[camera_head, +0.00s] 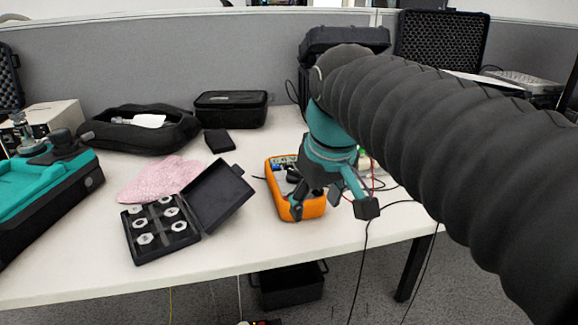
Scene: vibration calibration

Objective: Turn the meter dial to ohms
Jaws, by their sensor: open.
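The orange multimeter (313,210) lies face up on the white table, right of the middle. Its dark dial (293,175) is partly covered by my gripper, and I cannot read which setting it points to. My gripper (335,211) is teal and dark grey and hangs over the right side of the meter. Its fingers are spread apart with nothing between them. One dark fingertip is over the meter's lower face, and the other is to the right of the meter. I cannot tell whether a finger touches it.
An open black case with several metal weights (145,239) lies left of the meter, beside a pink cloth (160,179). Black cases (231,108) stand at the back. Cables (400,203) run right of the meter and over the front edge. Bare table (240,241) lies in front.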

